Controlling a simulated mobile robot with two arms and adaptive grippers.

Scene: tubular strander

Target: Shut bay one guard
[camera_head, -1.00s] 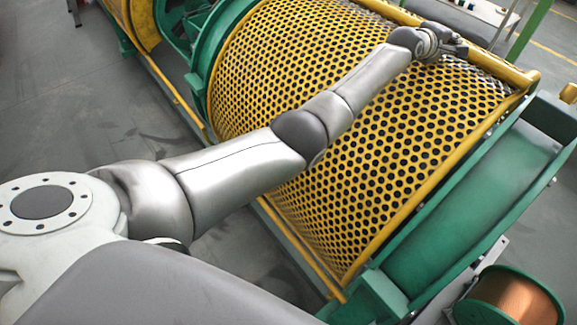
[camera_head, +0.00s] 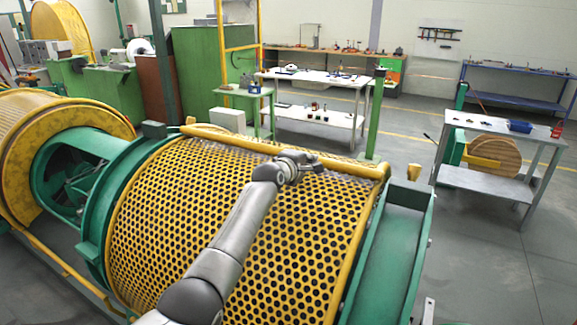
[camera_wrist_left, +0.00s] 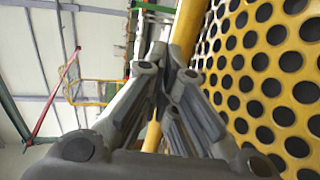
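The bay guard (camera_head: 190,225) is a curved yellow perforated cover between green end rings, spread over the top and near side of the machine. A yellow bar (camera_head: 345,166) runs along its far upper edge. My left arm reaches across the guard, and my left gripper (camera_head: 305,163) is at that bar. In the left wrist view the gripper's fingers (camera_wrist_left: 167,72) come close together around the yellow bar (camera_wrist_left: 187,28), with the perforated sheet (camera_wrist_left: 270,80) on the right. The fingers hide the contact itself. My right gripper is in neither view.
A second yellow guard (camera_head: 85,118) is at the left. A green post (camera_head: 375,115) and white benches (camera_head: 315,118) stand behind the machine. A grey table (camera_head: 490,180) and a wooden reel (camera_head: 493,152) are at the right.

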